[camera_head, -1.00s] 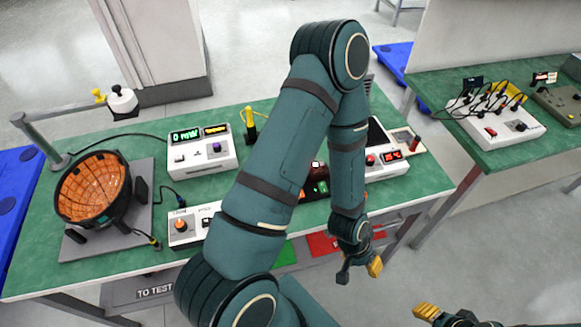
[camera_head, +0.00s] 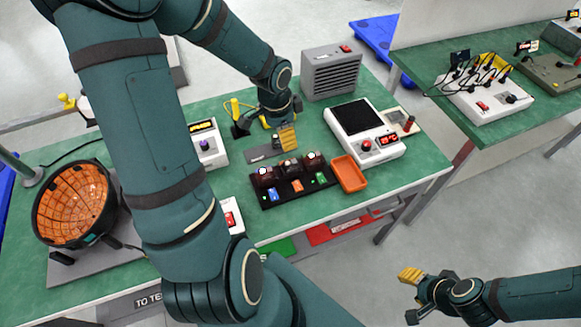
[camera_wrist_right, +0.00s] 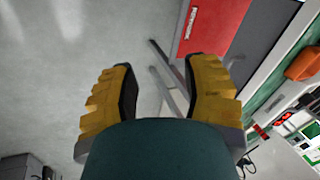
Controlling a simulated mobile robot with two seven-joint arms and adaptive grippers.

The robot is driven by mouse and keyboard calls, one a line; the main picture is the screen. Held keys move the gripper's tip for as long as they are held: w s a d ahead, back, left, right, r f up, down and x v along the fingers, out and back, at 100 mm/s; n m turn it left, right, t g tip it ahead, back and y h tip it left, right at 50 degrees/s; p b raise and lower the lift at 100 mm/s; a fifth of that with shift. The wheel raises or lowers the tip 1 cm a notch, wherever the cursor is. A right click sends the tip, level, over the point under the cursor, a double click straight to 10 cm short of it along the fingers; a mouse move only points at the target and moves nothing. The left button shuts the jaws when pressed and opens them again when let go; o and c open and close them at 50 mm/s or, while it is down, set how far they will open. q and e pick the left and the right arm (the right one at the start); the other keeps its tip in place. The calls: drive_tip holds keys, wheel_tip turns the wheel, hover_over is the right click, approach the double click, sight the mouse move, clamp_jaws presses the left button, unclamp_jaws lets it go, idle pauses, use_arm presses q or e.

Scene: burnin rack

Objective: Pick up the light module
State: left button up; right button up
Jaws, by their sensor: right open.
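A black rack (camera_head: 293,187) on the green bench holds several small dark-red modules with pale lit tops and blue, orange and green parts in front. I cannot tell which one is the light module. My left gripper (camera_head: 278,128) points down behind the rack, over a grey plate (camera_head: 262,153). Its fingers are partly hidden by its own wrist, and I cannot tell whether it holds anything. My right gripper (camera_head: 412,296) is off the bench at the lower right, above the floor. In the right wrist view it (camera_wrist_right: 160,95) is open and empty.
An orange tray (camera_head: 361,186) sits right of the rack. A white instrument with a red display (camera_head: 390,140) and a grey vented box (camera_head: 331,74) stand behind. An orange-lined bowl (camera_head: 75,205) is at the left. A second bench (camera_head: 540,118) stands at the right.

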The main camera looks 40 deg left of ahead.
sight(290, 162)
use_arm(q)
drive_tip(key=f, duration=0.2)
drive_tip(key=f+b, duration=0.1)
drive_tip(key=f, duration=0.2)
drive_tip(key=w+f+b, duration=0.1)
drive_tip(key=f, duration=0.2)
drive_tip(key=shift+d, duration=0.3)
drive_tip(key=shift+d+f+b, duration=0.25)
drive_tip(key=shift+f+b, duration=0.45)
drive_tip(key=shift+f, duration=0.6)
drive_tip(key=shift+d+f+b, duration=0.25)
drive_tip(key=shift+f+b, duration=0.4)
drive_tip(key=shift+f, duration=0.6)
clamp_jaws()
